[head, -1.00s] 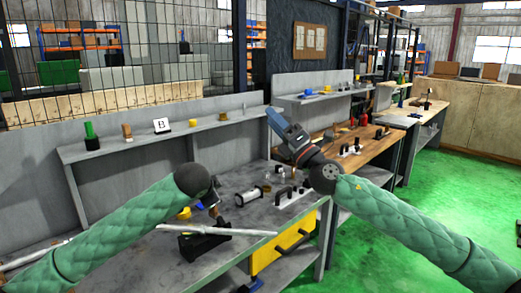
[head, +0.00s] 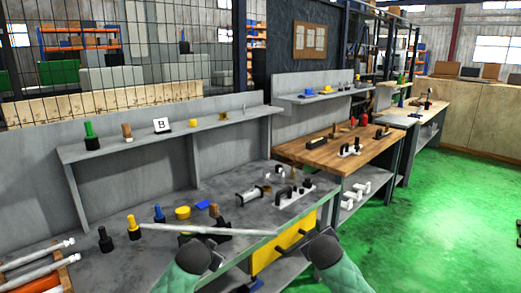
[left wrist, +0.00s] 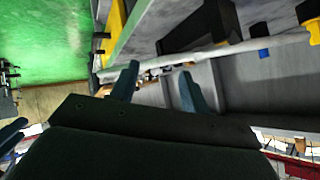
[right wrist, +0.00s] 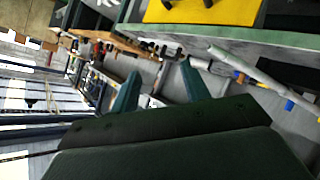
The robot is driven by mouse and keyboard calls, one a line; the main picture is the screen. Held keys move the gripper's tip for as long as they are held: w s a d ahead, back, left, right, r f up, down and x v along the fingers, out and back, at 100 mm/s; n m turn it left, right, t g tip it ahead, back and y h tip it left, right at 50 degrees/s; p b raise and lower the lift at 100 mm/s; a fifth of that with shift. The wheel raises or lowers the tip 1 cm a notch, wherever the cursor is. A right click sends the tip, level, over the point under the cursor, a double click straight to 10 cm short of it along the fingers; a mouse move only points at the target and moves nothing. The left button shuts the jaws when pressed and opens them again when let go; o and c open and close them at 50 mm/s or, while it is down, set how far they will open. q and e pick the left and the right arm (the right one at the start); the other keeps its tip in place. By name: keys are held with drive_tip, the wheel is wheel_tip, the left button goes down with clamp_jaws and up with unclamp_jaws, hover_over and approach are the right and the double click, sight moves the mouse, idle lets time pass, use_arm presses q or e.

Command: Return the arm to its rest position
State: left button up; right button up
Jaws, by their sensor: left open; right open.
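Both my arms are low in the head view, with their green padded links at the bottom edge. My left arm's dark joint (head: 201,257) is in front of the bench and my right arm's dark joint (head: 323,248) is in front of the yellow drawer. Neither gripper's fingers can be made out there. In the left wrist view my left gripper (left wrist: 158,78) is open and nothing is between its fingers; a long pale bar (left wrist: 215,53) crosses beyond them. In the right wrist view my right gripper (right wrist: 159,78) is open and empty.
The yellow drawer (head: 265,256) with a black handle is under the bench. A wooden bench (head: 322,150) stands beyond.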

use_arm(q)
drive_tip(key=s+a+f+n+g, duration=0.1)
drive_tip(key=s+f+n+g, duration=0.1)
drive_tip(key=s+f, duration=0.95)
drive_tip(key=s+a+f+n+g, duration=0.1)
drive_tip(key=s+f+g, duration=0.2)
drive_tip(key=s+f, duration=0.9)
use_arm(e)
drive_tip(key=s+f+m+g+y, duration=0.1)
drive_tip(key=s+f+m+g, duration=0.15)
drive_tip(key=s+f, duration=1.05)
drive_tip(key=s+f+m+g+y, duration=0.1)
drive_tip(key=s+f+g, duration=0.3)
drive_tip(key=s+f, duration=0.85)
use_arm(q)
drive_tip(key=s+d+f+g, duration=0.1)
drive_tip(key=s+f+g, duration=0.1)
drive_tip(key=s+f, duration=0.6)
drive_tip(key=s+d+f+n+g, duration=0.1)
drive_tip(key=s+f+g, duration=0.1)
drive_tip(key=s+f, duration=0.7)
drive_tip(key=s, duration=0.6)
use_arm(e)
drive_tip(key=s+a+f+g, duration=0.2)
drive_tip(key=s+f+g, duration=0.2)
drive_tip(key=s+f, duration=1.5)
drive_tip(key=s, duration=0.4)
drive_tip(key=shift+m, duration=0.35)
use_arm(q)
drive_tip(key=shift+w, duration=0.1)
